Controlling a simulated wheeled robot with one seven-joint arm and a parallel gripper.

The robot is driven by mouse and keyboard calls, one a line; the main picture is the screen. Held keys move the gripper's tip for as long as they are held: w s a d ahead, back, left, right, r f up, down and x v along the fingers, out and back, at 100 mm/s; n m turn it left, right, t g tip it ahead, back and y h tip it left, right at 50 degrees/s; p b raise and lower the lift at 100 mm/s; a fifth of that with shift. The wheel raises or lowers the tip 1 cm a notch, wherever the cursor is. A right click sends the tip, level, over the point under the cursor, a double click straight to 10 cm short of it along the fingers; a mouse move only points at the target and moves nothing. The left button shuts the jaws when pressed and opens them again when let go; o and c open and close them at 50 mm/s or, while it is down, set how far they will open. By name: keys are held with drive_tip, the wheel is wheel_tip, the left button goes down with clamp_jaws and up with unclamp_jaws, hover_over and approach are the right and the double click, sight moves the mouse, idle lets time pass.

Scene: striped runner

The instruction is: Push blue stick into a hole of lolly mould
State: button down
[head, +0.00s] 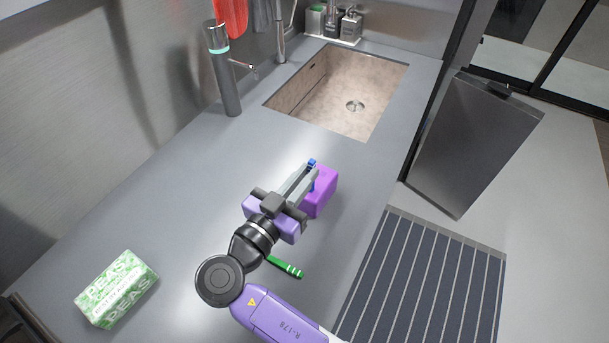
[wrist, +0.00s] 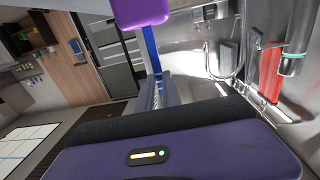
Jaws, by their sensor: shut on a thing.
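The purple lolly mould (head: 325,192) stands on the grey counter, partly hidden behind my gripper. It also shows at the top edge of the wrist view (wrist: 140,12). My gripper (head: 309,174) is shut on the blue stick (head: 312,162), right beside the mould. In the wrist view, the blue stick (wrist: 150,48) runs from between my fingers (wrist: 168,92) up to the purple mould's edge. I cannot tell whether its end is inside a hole or only in front of the mould; the holes are not visible.
A green striped stick-like thing (head: 287,267) lies near my arm. A green-and-white peas box (head: 117,289) is at the lower left. The sink (head: 340,85) and a dark tall dispenser with a tap (head: 224,75) are behind. The counter's right edge is close to the mould.

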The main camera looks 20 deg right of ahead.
drive_tip(key=shift+f+b, duration=2.15)
drive_tip(key=shift+b, duration=0.3)
idle(1.2)
drive_tip(key=c, duration=1.4)
unclamp_jaws()
drive_tip(key=shift+c, duration=0.2)
wheel_tip(320, 180, up, 20)
drive_tip(key=b, duration=0.1)
drive_tip(key=shift+b, duration=0.35)
